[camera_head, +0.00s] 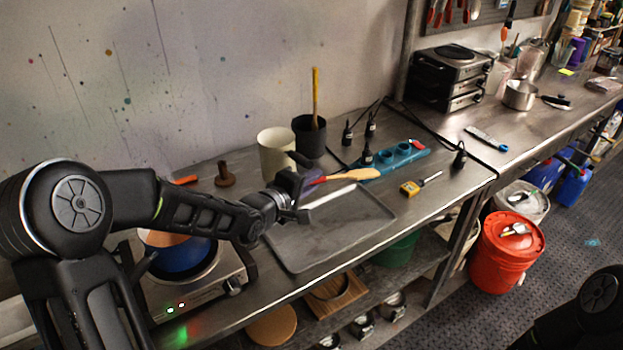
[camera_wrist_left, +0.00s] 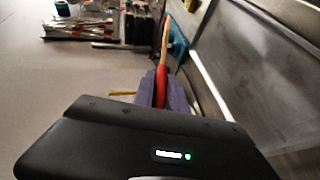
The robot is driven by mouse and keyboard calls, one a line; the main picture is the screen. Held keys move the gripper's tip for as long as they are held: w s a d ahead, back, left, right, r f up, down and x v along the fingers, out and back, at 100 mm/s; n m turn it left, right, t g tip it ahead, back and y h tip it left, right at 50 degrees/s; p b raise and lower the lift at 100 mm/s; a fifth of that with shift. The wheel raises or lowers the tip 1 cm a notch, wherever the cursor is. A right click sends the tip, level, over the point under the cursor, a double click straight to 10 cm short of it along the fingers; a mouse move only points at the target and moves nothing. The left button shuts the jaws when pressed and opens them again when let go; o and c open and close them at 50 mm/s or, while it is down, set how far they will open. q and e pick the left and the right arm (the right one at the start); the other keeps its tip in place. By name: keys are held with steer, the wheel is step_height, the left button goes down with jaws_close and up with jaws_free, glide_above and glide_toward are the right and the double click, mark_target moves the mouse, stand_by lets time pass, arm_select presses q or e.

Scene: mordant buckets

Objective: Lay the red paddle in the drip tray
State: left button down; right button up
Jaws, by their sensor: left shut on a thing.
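My left gripper (camera_head: 307,181) is shut on the red paddle (camera_head: 352,175), holding it by its red part. The paddle's pale wooden end points right, over the far edge of the drip tray (camera_head: 330,237). The tray is a shallow grey rectangle lying on the steel bench. In the left wrist view, the gripper's purple fingers (camera_wrist_left: 160,92) close around the red part of the paddle (camera_wrist_left: 162,75). The paddle appears raised above the tray; the exact gap cannot be told. My right gripper is out of view.
A white cup (camera_head: 276,154) and a black cup (camera_head: 308,138) holding a yellow stick stand behind the tray. A hot plate with a blue pot (camera_head: 183,257) is left.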

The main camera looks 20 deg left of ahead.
arm_select(q)
steer(key=shift+f, duration=0.15)
step_height(320, 180, down, 11)
steer(key=b, duration=0.8)
steer(key=shift+b, duration=0.3)
steer(key=shift+r, duration=0.2)
steer(key=c, duration=1.3)
jaws_free()
steer(key=v, duration=0.7)
steer(key=shift+s+a, duration=0.1)
steer(key=shift+s, duration=0.25)
